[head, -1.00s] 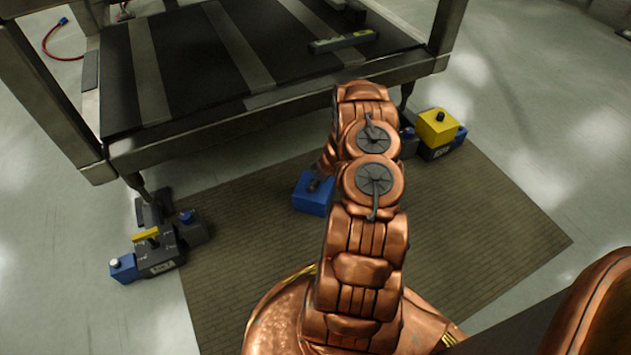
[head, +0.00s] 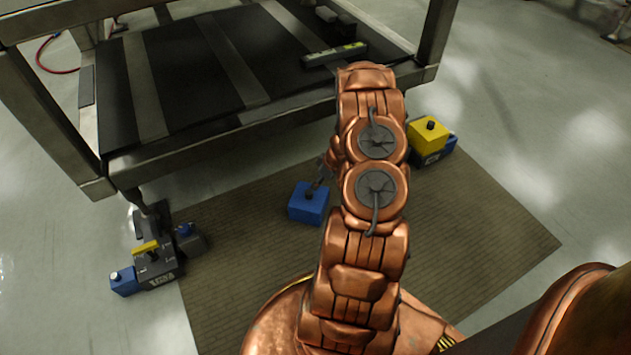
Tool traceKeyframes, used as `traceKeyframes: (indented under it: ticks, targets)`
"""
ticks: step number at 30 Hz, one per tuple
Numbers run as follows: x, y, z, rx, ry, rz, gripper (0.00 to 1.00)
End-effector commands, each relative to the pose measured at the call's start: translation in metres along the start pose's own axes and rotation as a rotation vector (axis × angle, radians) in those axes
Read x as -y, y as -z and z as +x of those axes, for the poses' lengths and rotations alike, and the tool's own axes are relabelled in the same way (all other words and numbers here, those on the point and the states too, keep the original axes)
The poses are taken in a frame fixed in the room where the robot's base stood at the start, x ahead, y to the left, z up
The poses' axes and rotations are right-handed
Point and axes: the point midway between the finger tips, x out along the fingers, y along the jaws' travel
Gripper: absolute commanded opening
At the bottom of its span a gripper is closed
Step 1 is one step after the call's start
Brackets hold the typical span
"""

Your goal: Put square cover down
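A blue square cover (head: 307,205) with a dark knob or stem on top is in the middle of the head view, over the brown mat. It looks level; whether it rests on the mat or is just above it is hard to tell. My gripper (head: 318,181) is directly above the cover, at its top, small and partly hidden by my copper arm. Its fingers are too small and dark to show whether they still grip the knob.
A table with a dark striped top (head: 185,75) stands behind. A grey device with blue and yellow parts (head: 155,262) sits at the mat's (head: 480,230) left edge. A yellow block on a blue and dark base (head: 428,136) is at the right. The mat's right side is clear.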

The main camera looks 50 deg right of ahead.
Motion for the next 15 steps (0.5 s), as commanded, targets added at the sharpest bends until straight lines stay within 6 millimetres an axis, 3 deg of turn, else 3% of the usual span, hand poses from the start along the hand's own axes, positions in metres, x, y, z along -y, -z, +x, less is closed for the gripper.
traceKeyframes:
  ticks: [5, 8, 15]
  targets:
    - [-0.006, 0.007, -0.019, 0.005, -0.028, -0.003, 0.59]
    - [-0.019, 0.022, -0.033, 0.017, -0.093, -0.009, 0.59]
    - [-0.054, 0.076, -0.101, 0.074, -0.339, -0.001, 0.59]
